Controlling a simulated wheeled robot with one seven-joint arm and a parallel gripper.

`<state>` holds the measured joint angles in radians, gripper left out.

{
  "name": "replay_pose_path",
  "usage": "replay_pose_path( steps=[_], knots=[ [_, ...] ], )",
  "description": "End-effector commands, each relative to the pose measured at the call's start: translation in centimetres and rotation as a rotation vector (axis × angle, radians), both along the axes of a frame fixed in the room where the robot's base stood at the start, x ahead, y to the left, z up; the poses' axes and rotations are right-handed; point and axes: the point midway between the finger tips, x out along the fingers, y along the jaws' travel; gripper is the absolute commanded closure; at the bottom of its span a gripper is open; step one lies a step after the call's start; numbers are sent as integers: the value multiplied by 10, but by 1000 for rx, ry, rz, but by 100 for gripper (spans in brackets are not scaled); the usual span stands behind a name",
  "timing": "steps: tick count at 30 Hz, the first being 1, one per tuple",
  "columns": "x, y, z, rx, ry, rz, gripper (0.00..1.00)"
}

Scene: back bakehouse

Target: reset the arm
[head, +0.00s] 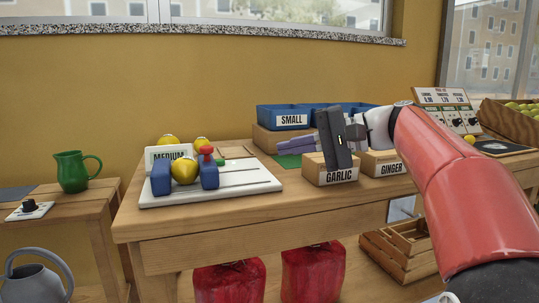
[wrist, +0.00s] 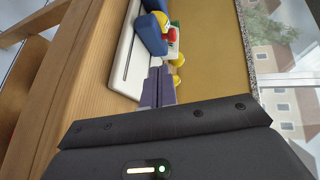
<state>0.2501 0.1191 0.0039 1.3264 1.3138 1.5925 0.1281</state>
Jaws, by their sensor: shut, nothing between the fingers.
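My red arm reaches in from the right of the head view, over the wooden table (head: 180,221). My gripper (head: 281,146) is above the table, with its dark body in front of the GARLIC box (head: 337,177) and its purple-grey fingers pointing left. In the wrist view the gripper (wrist: 160,68) shows its fingers together, with nothing between them. Its body hides part of the table top and of the boxes behind.
A white board (head: 245,186) holds a yellow fruit (head: 184,171) between blue blocks, left of my gripper. The SMALL blue tray (head: 268,118) stands behind, the GINGER box (head: 386,163) to the right. A green jug (head: 72,172) stands on a side table. Space above the board is clear.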

Motion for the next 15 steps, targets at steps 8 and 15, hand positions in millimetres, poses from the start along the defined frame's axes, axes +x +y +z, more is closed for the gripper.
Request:
replay_pose_path(
  steps=[8, 15],
  knots=[
    [-99, 2, -106, -520, 28, -151, 100],
    [-196, -51, -211, -1033, -105, -163, 100]
  ],
)
